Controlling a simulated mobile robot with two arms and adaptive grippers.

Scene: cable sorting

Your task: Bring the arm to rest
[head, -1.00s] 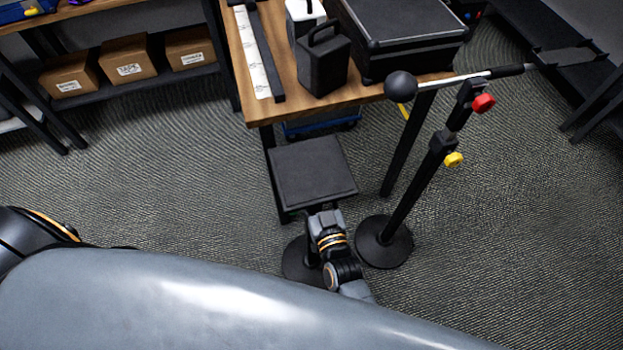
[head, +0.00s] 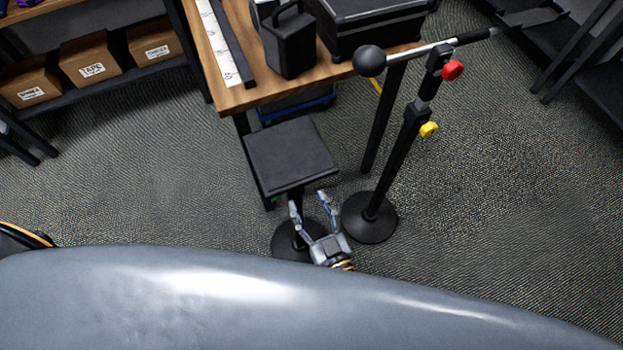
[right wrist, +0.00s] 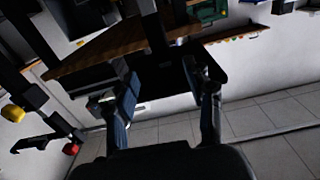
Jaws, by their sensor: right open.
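My right gripper (head: 311,212) is at the bottom middle of the head view, in front of the black stool-like stand (head: 290,154). Its two fingers are spread apart with nothing between them. In the right wrist view the same open fingers (right wrist: 168,98) show in the lower middle, with the dark underside of a table (right wrist: 100,55) beyond them. My left gripper is not in view; only a bit of dark arm with an orange band shows at the left edge of the head view.
A wooden table (head: 236,97) holds a black canister (head: 289,45) and a black case (head: 370,22). A stand with a round base (head: 370,219), a red knob (head: 452,70) and a yellow knob (head: 428,129) is close right of my right gripper. Carpet is clear farther right.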

